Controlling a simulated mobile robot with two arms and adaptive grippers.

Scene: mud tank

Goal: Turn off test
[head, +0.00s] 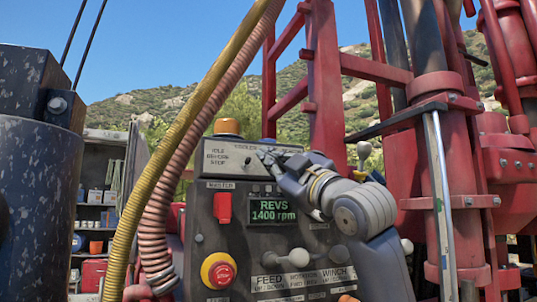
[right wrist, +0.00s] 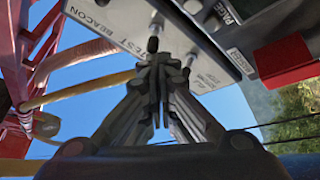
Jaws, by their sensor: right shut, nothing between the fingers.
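The grey switch plate (head: 226,158) tops the control panel, with small labels and toggle switches. In the right wrist view the plate (right wrist: 88,10) carries labels that seem to read TEST and BEACON. A thin toggle (right wrist: 155,30) with a dark tip stands near the TEST label, just beyond my fingertips. My right gripper (head: 268,156) is shut and empty at the right part of the plate, and covers some of the switches in the head view. In the right wrist view its fingertips (right wrist: 156,62) are close to the toggle; I cannot tell whether they touch. My left gripper is not in view.
The display (head: 272,211) reads REVS 1400 rpm. A red switch cover (head: 223,208) and a red stop button (head: 219,271) on yellow are left of it. Levers (head: 269,258) line the lower panel. Hoses (head: 158,200) hang on the left; a red rig frame (head: 325,80) rises behind.

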